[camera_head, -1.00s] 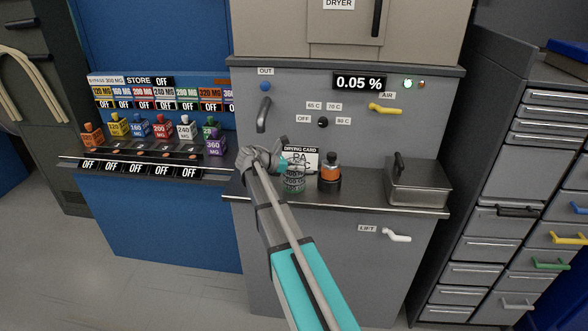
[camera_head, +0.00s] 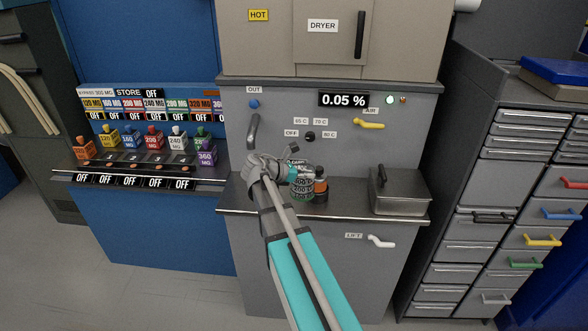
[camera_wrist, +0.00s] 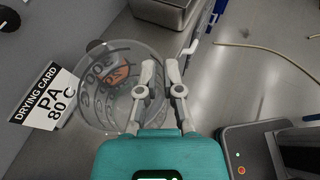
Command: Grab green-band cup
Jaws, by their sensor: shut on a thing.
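The cup (camera_head: 301,188) is clear with dark green markings; it stands out at the grey bench, partly in front of an orange bottle. In the wrist view the cup (camera_wrist: 100,112) is seen from above, wide and see-through, with number marks on its wall. My gripper (camera_wrist: 161,66) is shut on the cup at its right wall, with its fingers close together there. In the head view my gripper (camera_head: 291,170) reaches the cup from the left and hides part of it. I cannot tell whether the cup's base touches the bench.
The orange bottle (camera_head: 321,187) is close behind the cup. A drying card (camera_wrist: 45,97) lies left of the cup in the wrist view. A lidded metal box (camera_head: 400,192) stands right on the bench (camera_head: 348,205). Small coloured containers (camera_head: 151,137) line the blue store at left.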

